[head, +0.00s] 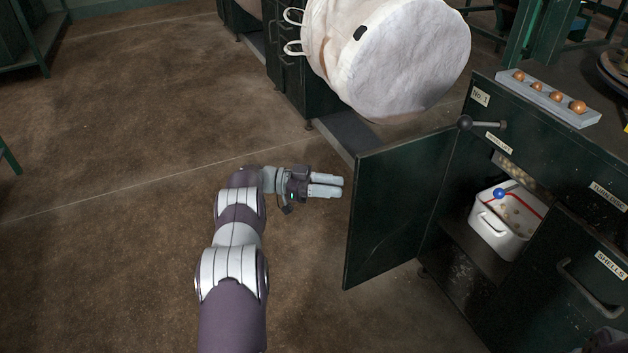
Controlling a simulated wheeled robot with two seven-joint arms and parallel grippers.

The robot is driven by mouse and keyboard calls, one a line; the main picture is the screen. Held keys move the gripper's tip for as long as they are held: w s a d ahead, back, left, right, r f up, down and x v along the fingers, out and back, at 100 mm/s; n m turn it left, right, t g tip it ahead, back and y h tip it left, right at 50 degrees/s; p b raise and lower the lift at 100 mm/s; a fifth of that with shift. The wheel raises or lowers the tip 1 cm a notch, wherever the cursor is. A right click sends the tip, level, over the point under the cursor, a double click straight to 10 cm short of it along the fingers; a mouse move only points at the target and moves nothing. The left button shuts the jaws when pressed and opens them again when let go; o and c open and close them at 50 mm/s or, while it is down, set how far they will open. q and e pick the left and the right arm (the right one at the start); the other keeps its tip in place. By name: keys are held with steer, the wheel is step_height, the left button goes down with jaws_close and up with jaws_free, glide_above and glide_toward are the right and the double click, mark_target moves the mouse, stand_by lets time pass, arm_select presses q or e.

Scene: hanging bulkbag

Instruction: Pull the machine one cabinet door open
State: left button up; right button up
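The machine one cabinet (461,265) stands at the right, with a "No.1" label near its top. Its dark green door (392,210) stands wide open, swung out to the left, so the inside shows. My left gripper (342,187) is just left of the door, its fingers pointing right towards the door's face. Its two fingers lie close together with a thin gap between them; nothing shows in them. I cannot tell whether the fingertips touch the door.
A white bin (497,236) with a blue ball (499,194) sits inside the cabinet. A round-ended lever (465,123) juts out above the door. A white bulk bag (385,55) hangs at the top. The floor at left is clear.

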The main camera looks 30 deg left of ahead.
arm_select(q)
steer(key=b+v, duration=0.1)
steer(key=v, duration=0.5)
steer(key=shift+a, duration=0.15)
